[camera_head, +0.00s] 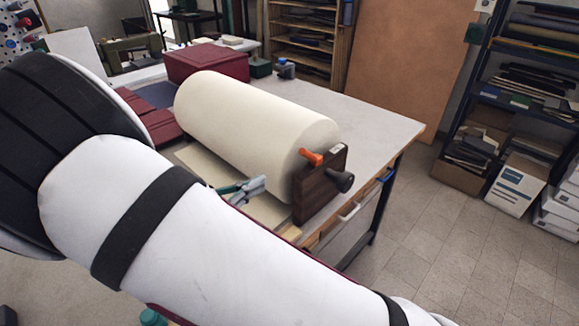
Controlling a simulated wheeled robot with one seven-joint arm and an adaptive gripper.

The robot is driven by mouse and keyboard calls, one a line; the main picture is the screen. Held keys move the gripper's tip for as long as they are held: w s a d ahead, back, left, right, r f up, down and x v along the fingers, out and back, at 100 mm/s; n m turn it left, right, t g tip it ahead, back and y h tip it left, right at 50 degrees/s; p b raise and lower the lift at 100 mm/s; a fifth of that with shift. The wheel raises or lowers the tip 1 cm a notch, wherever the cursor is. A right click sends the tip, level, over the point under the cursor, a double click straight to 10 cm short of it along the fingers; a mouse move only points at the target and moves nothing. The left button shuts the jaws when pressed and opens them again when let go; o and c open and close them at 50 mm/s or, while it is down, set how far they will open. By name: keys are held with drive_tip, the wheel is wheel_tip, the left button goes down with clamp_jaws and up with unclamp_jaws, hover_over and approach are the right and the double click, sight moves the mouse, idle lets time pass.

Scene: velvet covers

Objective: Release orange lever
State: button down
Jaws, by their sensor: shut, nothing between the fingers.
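The orange lever (311,157) sticks out at the right end of a large cream roll (245,120), at the top of a dark wooden end block (318,187). The lever points up and to the left, towards the face of the roll. A black knob (341,181) juts out to the right of the block, just below the lever. My white arm crosses the foreground from upper left to lower right, in front of the table's near side. My gripper is not in view. Nothing is seen touching the lever.
The roll lies on a pale worktable (365,115). A teal and grey hand tool (245,188) lies beside the roll, partly hidden by my arm. A dark red box (206,63) stands behind. Shelves (530,70) and cartons stand at right; the floor between is clear.

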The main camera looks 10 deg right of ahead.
sight(290, 165)
drive_tip(key=p+x, duration=0.2)
drive_tip(key=x, duration=0.8)
drive_tip(key=shift+r+y, duration=0.15)
drive_tip(key=shift+y, duration=0.15)
drive_tip(key=shift+r, duration=0.1)
idle(0.4)
